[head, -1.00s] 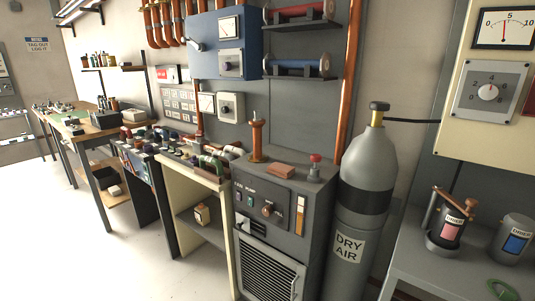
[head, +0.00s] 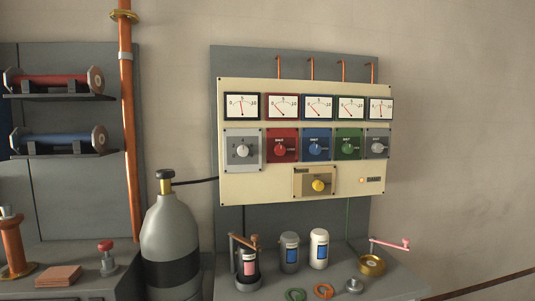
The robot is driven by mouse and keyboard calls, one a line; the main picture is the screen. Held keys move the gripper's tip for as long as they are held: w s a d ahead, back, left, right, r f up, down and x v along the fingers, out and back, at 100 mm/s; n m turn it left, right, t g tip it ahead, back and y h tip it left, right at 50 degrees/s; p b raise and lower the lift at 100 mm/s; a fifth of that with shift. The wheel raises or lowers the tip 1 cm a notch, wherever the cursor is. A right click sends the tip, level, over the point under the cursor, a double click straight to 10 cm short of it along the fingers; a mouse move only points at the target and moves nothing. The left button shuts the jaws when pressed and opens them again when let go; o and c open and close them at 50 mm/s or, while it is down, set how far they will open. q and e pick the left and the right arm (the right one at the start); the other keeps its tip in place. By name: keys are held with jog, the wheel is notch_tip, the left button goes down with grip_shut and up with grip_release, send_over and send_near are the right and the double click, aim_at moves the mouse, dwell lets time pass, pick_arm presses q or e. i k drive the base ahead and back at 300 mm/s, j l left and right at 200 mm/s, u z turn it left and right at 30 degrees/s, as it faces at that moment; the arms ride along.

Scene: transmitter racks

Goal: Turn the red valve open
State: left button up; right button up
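A small grey fitting with a round red knob (head: 106,246) stands upright on the grey cabinet top at the lower left in the head view. It looks like the red valve, but I cannot tell its setting. A red panel with a dial knob (head: 282,147) is on the cream control board at the centre. Neither of my grippers is in view.
A grey gas cylinder (head: 170,232) with a brass neck stands right of the red knob. A brownish block (head: 58,275) lies left of it. A grey bench (head: 390,285) at the right holds canisters, rings and a brass fitting with a pink crank (head: 390,244).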

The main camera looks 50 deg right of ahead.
aim_at(279, 149)
jog(key=z, duration=1.55)
